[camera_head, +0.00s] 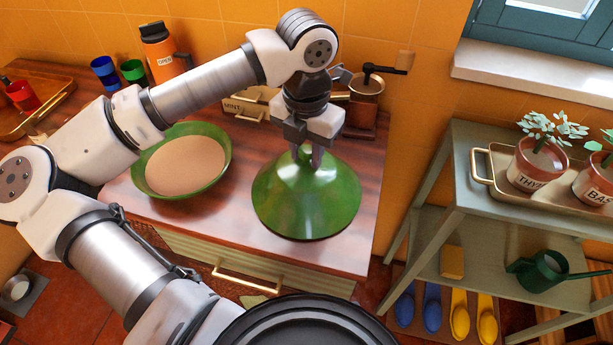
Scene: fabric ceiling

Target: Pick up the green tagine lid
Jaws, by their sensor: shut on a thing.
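The green tagine lid (305,205) is a glossy cone at the right part of the wooden counter (225,228). My gripper (308,156) points down over its top and is shut on the knob, which is mostly hidden by the fingers. The lid is upright. I cannot tell whether its rim touches the counter or is slightly above it. The green tagine base (222,147), a shallow dish with beige contents, sits to the left of the lid, apart from it.
A coffee grinder (366,92) and a mint box (236,105) stand behind. An orange bottle (160,50), cups and a tray (55,110) are at the back left. A green shelf (455,185) with potted herbs stands right, beyond a gap.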

